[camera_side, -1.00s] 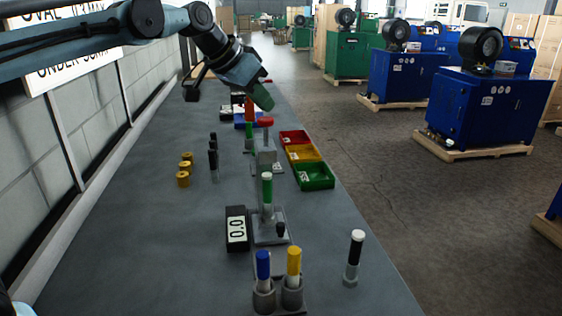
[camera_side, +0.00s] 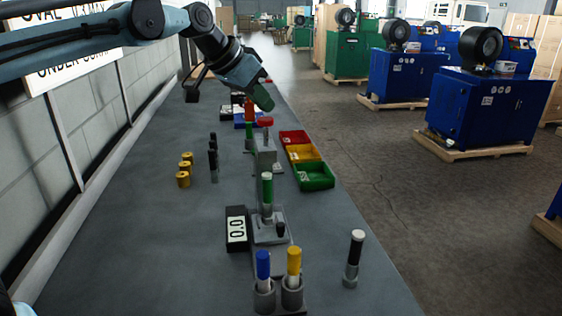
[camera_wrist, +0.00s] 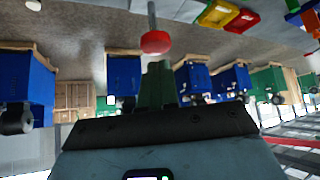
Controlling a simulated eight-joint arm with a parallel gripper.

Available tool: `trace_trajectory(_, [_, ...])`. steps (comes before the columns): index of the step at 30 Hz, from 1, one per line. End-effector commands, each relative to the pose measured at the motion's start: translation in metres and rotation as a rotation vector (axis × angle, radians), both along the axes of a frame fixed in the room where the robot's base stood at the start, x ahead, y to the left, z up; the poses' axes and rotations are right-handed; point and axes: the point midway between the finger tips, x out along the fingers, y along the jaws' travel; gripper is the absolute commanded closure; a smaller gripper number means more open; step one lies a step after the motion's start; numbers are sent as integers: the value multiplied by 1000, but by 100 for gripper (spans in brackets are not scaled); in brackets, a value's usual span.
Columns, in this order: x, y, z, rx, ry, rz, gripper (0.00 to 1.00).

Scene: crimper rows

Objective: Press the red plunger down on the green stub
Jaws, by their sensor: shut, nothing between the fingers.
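The red plunger (camera_side: 265,122) is a round red knob on top of the grey press in the side view. In the wrist view the red plunger (camera_wrist: 155,42) shows on a thin light rod, just beyond my fingertips. In the wrist view my gripper (camera_wrist: 157,66) is shut and empty. I see no clear contact with the plunger.
A black counter box (camera_side: 237,229) stands left of the press. Blue (camera_side: 263,264) and yellow (camera_side: 294,261) stubs stand in front; a white-topped stub (camera_side: 356,250) stands right. Red, yellow and green bins (camera_side: 315,177) lie right. Brass (camera_side: 184,179) and black pieces (camera_side: 213,160) stand left.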

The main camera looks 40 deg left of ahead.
Motion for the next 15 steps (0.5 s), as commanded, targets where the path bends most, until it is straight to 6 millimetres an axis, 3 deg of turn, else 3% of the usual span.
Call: trace_trajectory(15, [0,0,-14,0,0,0,100])
